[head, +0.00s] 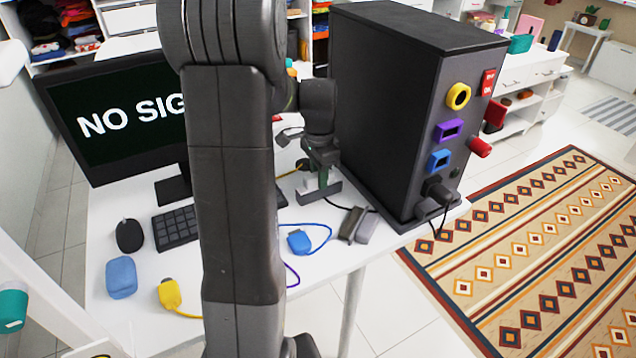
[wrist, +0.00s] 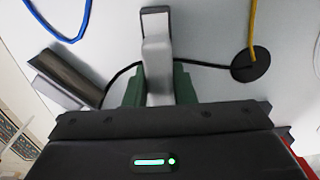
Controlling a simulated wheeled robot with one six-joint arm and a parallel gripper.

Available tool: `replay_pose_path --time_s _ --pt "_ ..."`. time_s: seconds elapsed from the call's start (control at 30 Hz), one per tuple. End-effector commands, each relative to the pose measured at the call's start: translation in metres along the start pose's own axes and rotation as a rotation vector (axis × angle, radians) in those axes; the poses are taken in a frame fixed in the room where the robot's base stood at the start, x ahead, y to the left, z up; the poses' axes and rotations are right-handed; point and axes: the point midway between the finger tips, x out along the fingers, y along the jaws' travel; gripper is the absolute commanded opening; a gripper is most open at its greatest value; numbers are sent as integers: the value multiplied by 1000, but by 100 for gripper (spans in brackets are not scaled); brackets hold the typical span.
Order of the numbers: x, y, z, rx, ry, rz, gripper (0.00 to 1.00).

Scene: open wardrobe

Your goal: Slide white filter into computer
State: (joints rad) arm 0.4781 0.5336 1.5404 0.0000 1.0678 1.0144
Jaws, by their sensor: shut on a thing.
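The white filter (wrist: 157,62) is a narrow pale block with a dark-edged far end. My gripper (wrist: 158,84) is shut on it, with a green finger on each side in the wrist view. In the head view my gripper (head: 322,172) is low over the white desk, left of the computer; the filter is hard to make out there. The computer (head: 385,110) is a tall black tower standing upright on the desk. Its front has a yellow round port, a purple port and a blue port. The filter is apart from the tower. My arm hides part of the desk.
A dark grey and a lighter grey block (head: 358,225) lie by the tower's base. A blue plug (head: 299,241) and a yellow plug (head: 170,294) with cables lie on the desk (head: 330,215). A monitor (head: 110,120), keyboard (head: 176,227) and mouse (head: 130,235) stand left.

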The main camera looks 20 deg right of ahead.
Motion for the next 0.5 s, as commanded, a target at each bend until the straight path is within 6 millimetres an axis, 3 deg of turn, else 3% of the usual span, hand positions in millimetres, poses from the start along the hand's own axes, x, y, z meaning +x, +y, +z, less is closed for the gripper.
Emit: replay_pose_path --time_s 0.5 --pt "-6 0 0 0 0 0 0"
